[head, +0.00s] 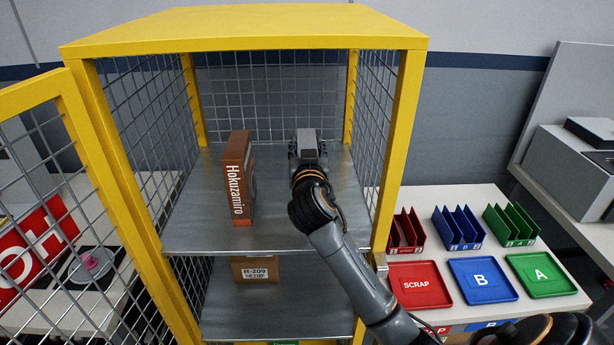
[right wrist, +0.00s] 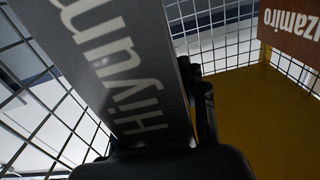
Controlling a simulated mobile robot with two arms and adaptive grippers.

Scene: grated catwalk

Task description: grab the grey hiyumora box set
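The grey Hiyumora box set (head: 308,137) stands on the upper shelf, right of the brown Hokuzamiro box. Only its top part shows in the head view, above my right gripper (head: 306,164). In the right wrist view the grey box (right wrist: 133,70) fills the middle, its light lettering running along its face. The right gripper (right wrist: 195,105) is around it, with one dark finger against the box's right side; the other finger is mostly hidden there. It looks shut on the box.
The brown Hokuzamiro box (head: 237,180) stands left on the same shelf (head: 275,230), with a gap between. The yellow cage cabinet (head: 250,30) has mesh sides and an open door at left. A cardboard box (head: 256,270) sits below. Trays (head: 483,281) lie on the right table.

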